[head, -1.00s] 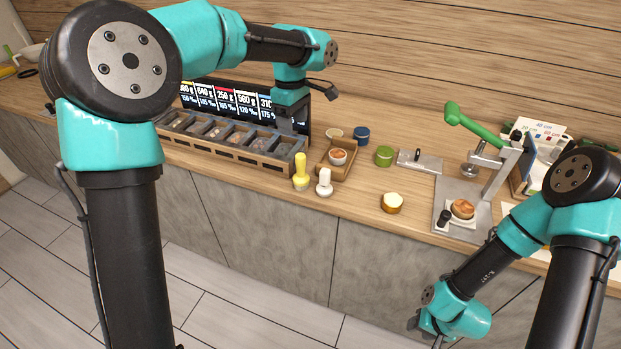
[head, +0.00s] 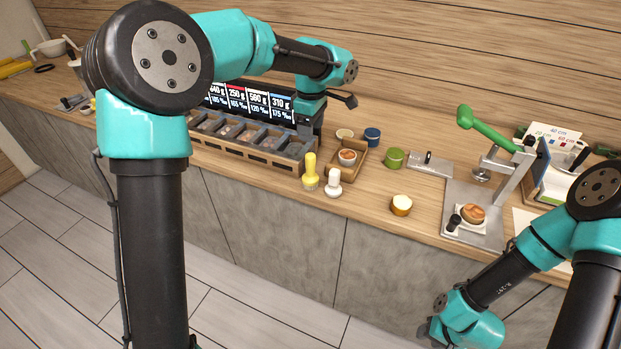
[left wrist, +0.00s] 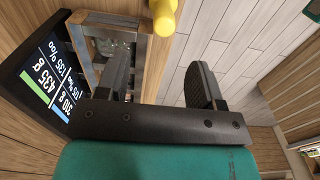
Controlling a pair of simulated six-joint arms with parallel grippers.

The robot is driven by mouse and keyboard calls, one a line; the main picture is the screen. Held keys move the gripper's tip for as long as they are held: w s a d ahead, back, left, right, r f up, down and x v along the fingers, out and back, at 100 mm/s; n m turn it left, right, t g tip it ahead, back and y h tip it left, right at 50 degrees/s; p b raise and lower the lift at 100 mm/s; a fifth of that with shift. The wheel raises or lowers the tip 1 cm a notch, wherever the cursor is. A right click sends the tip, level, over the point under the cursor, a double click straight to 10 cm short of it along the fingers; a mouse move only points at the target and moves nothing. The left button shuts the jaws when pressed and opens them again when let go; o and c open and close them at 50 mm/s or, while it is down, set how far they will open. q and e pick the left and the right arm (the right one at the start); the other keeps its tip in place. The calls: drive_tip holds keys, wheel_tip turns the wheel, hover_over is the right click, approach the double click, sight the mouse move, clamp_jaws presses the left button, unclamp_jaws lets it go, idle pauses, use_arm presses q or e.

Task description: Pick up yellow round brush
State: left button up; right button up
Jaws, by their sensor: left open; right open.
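The yellow round brush (head: 310,172) stands upright on the counter, in front of the right end of the compartment rack. Its yellow handle points up. In the left wrist view the yellow brush (left wrist: 163,14) shows at the top edge, cut off by the frame, beyond the fingertips. My left gripper (head: 312,130) is open and empty, above and behind the brush near the rack's right end. In the left wrist view, the fingers of my left gripper (left wrist: 160,72) are spread apart. My right gripper (head: 428,334) is open, low in front of the counter, with its fingertips partly hidden.
A white brush (head: 333,183) stands just right of the yellow one. A wooden tray (head: 352,172) with a small bowl is behind. A green-handled press (head: 490,190) stands at right.

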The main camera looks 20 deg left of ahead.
sight(311, 155)
use_arm(q)
wheel_tip(311, 155, down, 6)
drive_tip(key=shift+f, duration=0.25)
drive_tip(key=shift+f, duration=0.1)
drive_tip(key=shift+s+f, duration=0.15)
drive_tip(key=shift+f, duration=1.1)
drive_tip(key=shift+s+f, duration=0.15)
drive_tip(key=shift+f, duration=1.1)
drive_tip(key=shift+c, duration=0.4)
drive_tip(key=c, duration=0.9)
